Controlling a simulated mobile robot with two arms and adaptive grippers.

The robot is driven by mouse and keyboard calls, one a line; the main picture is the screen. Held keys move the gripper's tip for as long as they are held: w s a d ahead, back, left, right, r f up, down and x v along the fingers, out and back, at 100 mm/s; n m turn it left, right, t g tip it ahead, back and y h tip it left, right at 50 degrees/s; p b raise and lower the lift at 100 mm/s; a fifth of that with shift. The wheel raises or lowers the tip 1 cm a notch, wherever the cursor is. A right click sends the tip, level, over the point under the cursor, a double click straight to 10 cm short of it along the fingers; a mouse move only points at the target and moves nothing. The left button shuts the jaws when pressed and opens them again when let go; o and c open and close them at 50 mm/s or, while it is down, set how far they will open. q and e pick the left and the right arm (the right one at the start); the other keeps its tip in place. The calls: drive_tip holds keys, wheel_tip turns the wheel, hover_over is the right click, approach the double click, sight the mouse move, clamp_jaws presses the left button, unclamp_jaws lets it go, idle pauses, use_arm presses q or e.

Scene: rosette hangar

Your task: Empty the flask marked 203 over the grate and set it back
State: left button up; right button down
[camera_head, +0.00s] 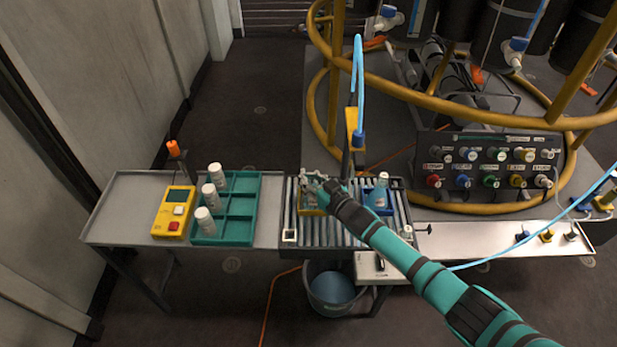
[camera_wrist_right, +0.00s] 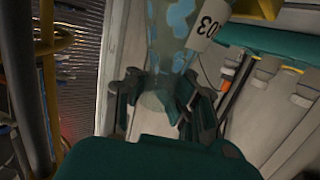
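My right gripper (camera_head: 314,181) is over the left part of the slatted grate (camera_head: 340,236), beside a yellow holder (camera_head: 309,209). In the right wrist view the fingers of my right gripper (camera_wrist_right: 160,100) are closed around a clear flask (camera_wrist_right: 170,55) with blue patches. Its pale label (camera_wrist_right: 209,26) shows "03"; the rest is turned away. The flask is small and partly hidden by the gripper in the head view, so its exact tilt is unclear. Another clear flask (camera_head: 378,192) stands in a blue holder (camera_head: 388,209) to the right. My left gripper is out of view.
A teal rack (camera_head: 238,228) with several white bottles stands left of the grate, beside a yellow meter (camera_head: 173,211). A bucket (camera_head: 333,290) sits below. A yellow tubular frame (camera_head: 440,95) and valve panel (camera_head: 490,165) stand behind. A blue hose (camera_head: 357,85) hangs near the gripper.

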drive_tip(key=c, duration=2)
unclamp_jaws()
drive_tip(key=shift+r, duration=0.1)
drive_tip(key=o, duration=1.3)
drive_tip(key=shift+o, duration=0.2)
wheel_tip(320, 180, up, 6)
drive_tip(key=p, duration=0.5)
